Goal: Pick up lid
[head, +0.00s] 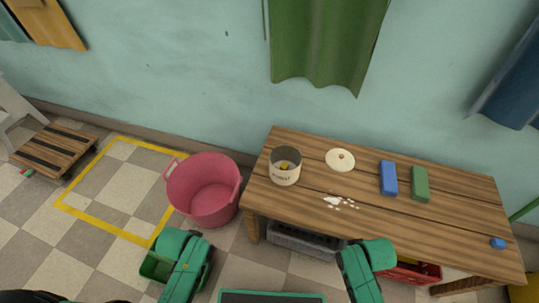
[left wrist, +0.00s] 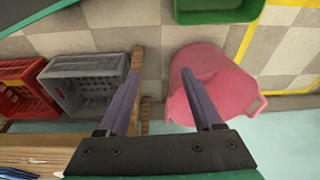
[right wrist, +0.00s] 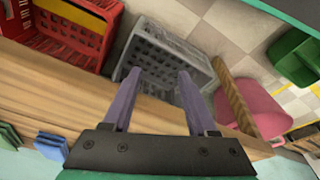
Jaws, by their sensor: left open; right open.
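The lid (head: 340,160) is a round cream disc with a small brown knob. It lies flat on the wooden table (head: 280,211), to the right of a cream pot (head: 285,172) with yellow content and lettering. My left gripper (left wrist: 160,85) is open and empty, with the floor, a pink tub and a grey crate below it. My right gripper (right wrist: 155,80) is open and empty over the table's front edge. Both arms show low in the head view, in front of the table and apart from the lid. The lid is not visible in either wrist view.
White bits (head: 338,202) lie in front of the lid. A blue block (head: 388,178), a green block (head: 420,184) and a small blue piece (head: 497,243) are to the right. A pink tub (head: 204,189) stands left of the table. Grey (right wrist: 165,60) and red crates (right wrist: 85,30) are underneath.

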